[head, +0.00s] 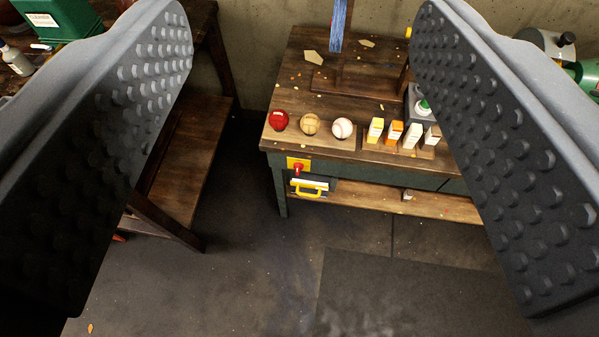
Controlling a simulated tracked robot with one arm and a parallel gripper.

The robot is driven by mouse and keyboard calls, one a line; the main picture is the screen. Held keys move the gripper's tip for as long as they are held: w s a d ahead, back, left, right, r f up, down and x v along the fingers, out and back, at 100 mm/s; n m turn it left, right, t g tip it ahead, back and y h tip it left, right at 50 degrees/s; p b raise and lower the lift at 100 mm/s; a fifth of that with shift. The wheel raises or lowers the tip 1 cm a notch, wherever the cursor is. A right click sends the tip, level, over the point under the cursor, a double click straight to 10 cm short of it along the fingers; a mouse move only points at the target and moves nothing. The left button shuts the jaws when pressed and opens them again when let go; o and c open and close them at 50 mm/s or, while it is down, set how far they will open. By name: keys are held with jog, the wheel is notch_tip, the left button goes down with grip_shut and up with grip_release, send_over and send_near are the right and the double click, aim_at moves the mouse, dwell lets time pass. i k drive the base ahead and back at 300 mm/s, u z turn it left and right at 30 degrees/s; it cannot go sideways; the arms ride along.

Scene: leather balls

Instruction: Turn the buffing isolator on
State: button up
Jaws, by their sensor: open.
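The likely buffing isolator (298,167) is a red handle on a yellow plate, fixed to the front of the wooden workbench (330,145) near its left corner. Its handle looks roughly upright, but it is too small to tell its position surely. Just below it is a yellow handle (311,189) on a pale part. My gripper (305,170) is open and empty, its two dark studded fingers wide apart at the left and right of the view. The isolator lies well beyond the fingers, seen in the gap between them.
On the bench stand a red ball (279,120), a tan ball (310,124), a white ball (342,128) and several small cartons (393,133). A dark wooden shelf unit (190,150) stands left. The floor (260,260) before the bench is clear.

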aim_at(298, 167)
jog(key=z, duration=1.5)
jog(key=k, duration=1.3)
jog(key=u, duration=0.7)
jog(key=i, duration=1)
jog(key=z, duration=0.05)
